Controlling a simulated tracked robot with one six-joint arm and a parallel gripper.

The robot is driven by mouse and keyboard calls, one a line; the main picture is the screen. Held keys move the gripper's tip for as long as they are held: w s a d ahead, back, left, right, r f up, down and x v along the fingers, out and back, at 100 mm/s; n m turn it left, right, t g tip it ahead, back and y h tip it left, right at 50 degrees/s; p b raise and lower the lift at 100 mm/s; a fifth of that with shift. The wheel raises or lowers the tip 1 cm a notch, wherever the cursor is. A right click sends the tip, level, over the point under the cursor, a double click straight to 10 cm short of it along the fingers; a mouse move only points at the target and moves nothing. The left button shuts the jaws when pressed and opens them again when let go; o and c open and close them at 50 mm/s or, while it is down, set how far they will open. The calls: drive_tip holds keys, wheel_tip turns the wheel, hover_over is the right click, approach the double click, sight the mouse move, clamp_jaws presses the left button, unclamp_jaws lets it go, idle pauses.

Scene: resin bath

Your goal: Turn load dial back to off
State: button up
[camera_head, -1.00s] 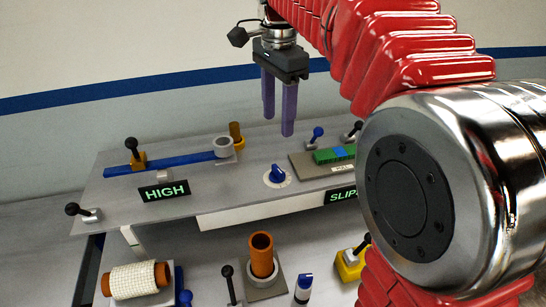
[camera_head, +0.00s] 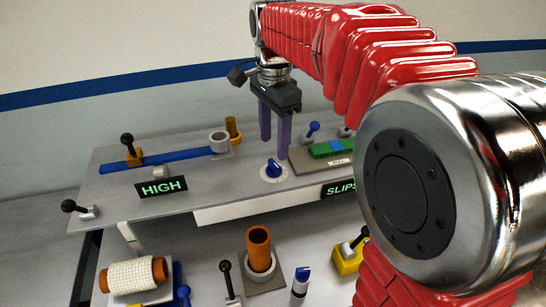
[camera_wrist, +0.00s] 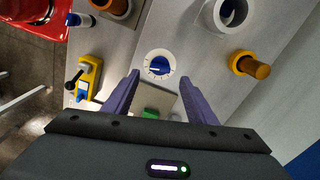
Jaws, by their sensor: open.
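The load dial (camera_head: 273,170) is a blue knob on a white marked disc, on the raised grey shelf. It also shows in the wrist view (camera_wrist: 158,65), ahead of the fingertips and centred between them. My gripper (camera_head: 275,143) points down above the shelf, close to the dial in the head view. Its two purple fingers are apart with nothing between them, and they also show in the wrist view (camera_wrist: 160,90). The fingers do not appear to touch the dial.
A grey plate with a green block (camera_head: 330,150) is right of the dial. A blue bar (camera_head: 160,161), a grey ring (camera_head: 219,143) and a HIGH display (camera_head: 161,188) are left. Below stand an orange tube (camera_head: 258,247), a yarn spool (camera_head: 132,275) and a yellow lever unit (camera_head: 345,262).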

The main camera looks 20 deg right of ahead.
sight(274, 163)
wheel_tip(274, 163, down, 6)
drive_tip(key=shift+r, duration=0.1)
drive_tip(key=shift+c, duration=0.7)
drive_tip(key=c, duration=0.9)
